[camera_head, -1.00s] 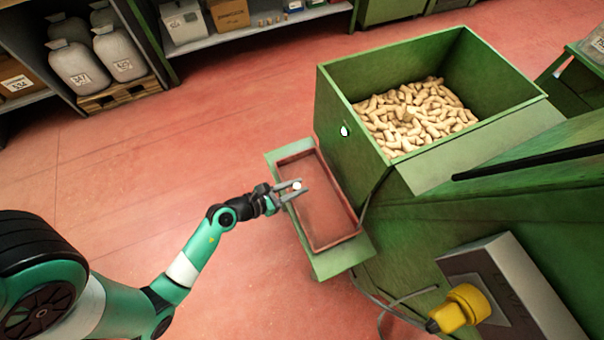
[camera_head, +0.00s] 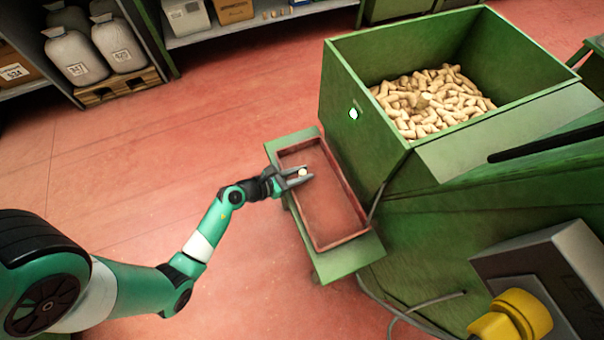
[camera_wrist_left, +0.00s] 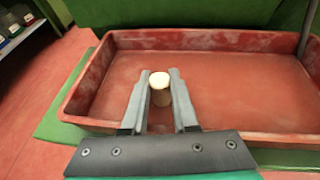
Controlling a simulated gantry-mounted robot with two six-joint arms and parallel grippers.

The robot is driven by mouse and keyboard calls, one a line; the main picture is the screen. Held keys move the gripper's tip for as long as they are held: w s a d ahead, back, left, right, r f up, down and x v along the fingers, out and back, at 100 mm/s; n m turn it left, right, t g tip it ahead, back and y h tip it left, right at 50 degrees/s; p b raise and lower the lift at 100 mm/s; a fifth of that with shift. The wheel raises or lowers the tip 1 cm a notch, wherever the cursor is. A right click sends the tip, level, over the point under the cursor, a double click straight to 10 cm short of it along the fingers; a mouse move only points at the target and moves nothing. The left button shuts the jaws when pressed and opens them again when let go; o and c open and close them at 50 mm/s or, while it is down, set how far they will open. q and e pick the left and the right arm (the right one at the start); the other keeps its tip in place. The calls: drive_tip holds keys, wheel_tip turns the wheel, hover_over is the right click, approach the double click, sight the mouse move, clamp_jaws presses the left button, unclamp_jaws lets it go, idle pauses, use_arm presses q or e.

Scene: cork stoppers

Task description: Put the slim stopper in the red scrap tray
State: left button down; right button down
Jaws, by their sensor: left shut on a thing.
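The slim stopper (camera_head: 303,172), a small pale cork piece, is held at the fingertips of my left gripper (camera_head: 298,177). In the left wrist view the stopper (camera_wrist_left: 160,90) stands roughly upright between the two grey fingers (camera_wrist_left: 160,98). The red scrap tray (camera_head: 340,215) is shallow, rectangular and empty, on a green stand beside the large bin. The gripper and stopper are over the tray's left side, toward its far end. The tray's dusty floor (camera_wrist_left: 225,85) shows behind the stopper in the wrist view. How high the stopper is above the floor is hard to tell.
A large green bin (camera_head: 365,135) full of corks (camera_head: 430,100) stands just right of the tray. A grey box with a yellow knob (camera_head: 510,318) is at the lower right. Shelves with sacks and boxes line the back. Open red floor lies to the left.

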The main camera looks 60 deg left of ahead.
use_arm(q)
drive_tip(key=shift+f, duration=0.15)
drive_tip(key=c, duration=0.7)
unclamp_jaws()
drive_tip(key=shift+s+r, duration=0.15)
drive_tip(key=shift+r, duration=0.2)
drive_tip(key=p+v, duration=0.4)
drive_tip(key=v, duration=0.7)
drive_tip(key=shift+s+p, duration=0.3)
